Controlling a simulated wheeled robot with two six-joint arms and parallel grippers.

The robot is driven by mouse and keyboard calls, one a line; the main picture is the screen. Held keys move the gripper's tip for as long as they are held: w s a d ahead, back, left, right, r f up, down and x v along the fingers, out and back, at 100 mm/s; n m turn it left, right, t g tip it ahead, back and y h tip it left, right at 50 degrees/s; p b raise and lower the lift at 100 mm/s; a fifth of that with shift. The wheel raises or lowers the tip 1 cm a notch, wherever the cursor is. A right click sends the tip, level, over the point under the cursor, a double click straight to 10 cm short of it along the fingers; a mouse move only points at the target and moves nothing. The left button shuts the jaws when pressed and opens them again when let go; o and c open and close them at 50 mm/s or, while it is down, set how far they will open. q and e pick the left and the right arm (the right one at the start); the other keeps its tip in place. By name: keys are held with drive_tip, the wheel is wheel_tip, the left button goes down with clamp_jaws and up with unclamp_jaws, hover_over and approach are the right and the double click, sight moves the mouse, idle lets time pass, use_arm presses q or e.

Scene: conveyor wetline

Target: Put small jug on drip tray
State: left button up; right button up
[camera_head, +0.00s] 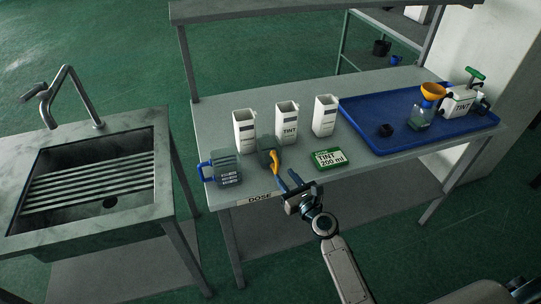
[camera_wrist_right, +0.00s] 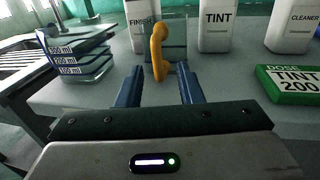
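The small jug (camera_head: 266,147), dark and see-through with an orange handle, stands near the front edge of the table. Its orange handle (camera_wrist_right: 158,52) faces me in the right wrist view, in line with the gap between my fingers. My right gripper (camera_head: 289,181) is open, with its blue fingertips close in front of the handle; I cannot tell whether they touch it. It also shows in the right wrist view (camera_wrist_right: 160,88). The drip tray (camera_head: 371,122) is a blue tray on the right of the table. My left gripper is not in view.
A larger jug with a blue handle (camera_head: 225,168) stands left of the small jug. White containers (camera_head: 288,122) stand behind. A green TINT 200 ml card (camera_head: 330,158) lies to the right. The tray holds a bottle with an orange funnel (camera_head: 432,92), a white can (camera_head: 459,103) and a dark round item (camera_head: 386,130).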

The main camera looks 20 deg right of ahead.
sight(277, 171)
drive_tip(key=x, duration=0.6)
drive_tip(key=shift+a, duration=0.2)
drive_tip(key=shift+s, duration=0.15)
drive_tip(key=shift+r, duration=0.1)
drive_tip(key=c, duration=0.3)
clamp_jaws()
